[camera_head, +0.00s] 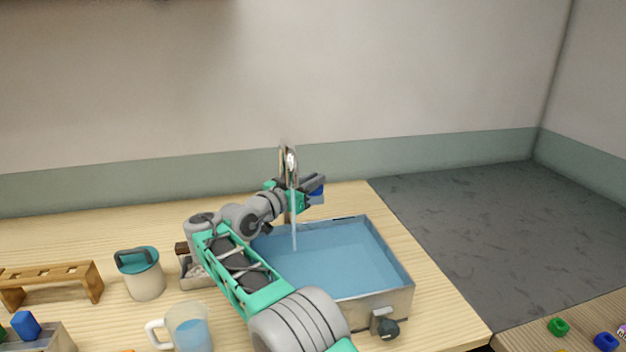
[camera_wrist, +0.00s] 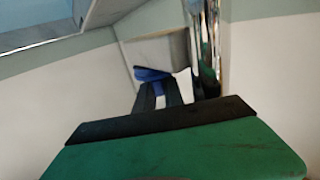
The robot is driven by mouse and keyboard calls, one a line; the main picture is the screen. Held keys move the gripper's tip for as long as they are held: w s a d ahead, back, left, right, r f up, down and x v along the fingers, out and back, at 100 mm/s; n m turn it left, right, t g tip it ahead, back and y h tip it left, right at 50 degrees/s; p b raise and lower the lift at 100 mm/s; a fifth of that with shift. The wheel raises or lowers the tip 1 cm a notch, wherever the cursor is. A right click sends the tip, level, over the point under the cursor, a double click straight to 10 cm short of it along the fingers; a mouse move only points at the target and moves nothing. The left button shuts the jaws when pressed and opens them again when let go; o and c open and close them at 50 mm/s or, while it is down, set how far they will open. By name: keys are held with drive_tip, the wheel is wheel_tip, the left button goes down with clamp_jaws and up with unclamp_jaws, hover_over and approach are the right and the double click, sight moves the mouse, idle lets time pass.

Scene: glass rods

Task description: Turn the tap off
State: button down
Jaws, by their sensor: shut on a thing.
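The metal tap (camera_head: 290,160) stands behind the sink basin (camera_head: 404,289), and a stream of water (camera_head: 294,235) runs from its spout into the basin. My gripper (camera_head: 317,188) is beside the tap post, just to its right in the head view. Its fingers (camera_wrist: 158,92) are shut on the blue tap handle (camera_wrist: 150,74), next to the shiny post (camera_wrist: 204,50) in the wrist view. The handle (camera_head: 316,196) shows only partly in the head view. My fingers and arm hide part of the handle and post.
The basin holds blue water and has a dark knob (camera_head: 387,328) on its front. A teal-lidded jar (camera_head: 146,280), a glass mug of water (camera_head: 188,328) and a wooden rack (camera_head: 50,272) stand to the left. The wall is close behind the tap.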

drive_tip(key=c, duration=1.4)
unclamp_jaws()
drive_tip(key=shift+d, duration=0.1)
drive_tip(key=shift+c, duration=0.2)
drive_tip(key=shift+f+n+t+y+b, duration=0.2)
drive_tip(key=shift+n+t+y+b, duration=0.1)
drive_tip(key=shift+b, duration=0.45)
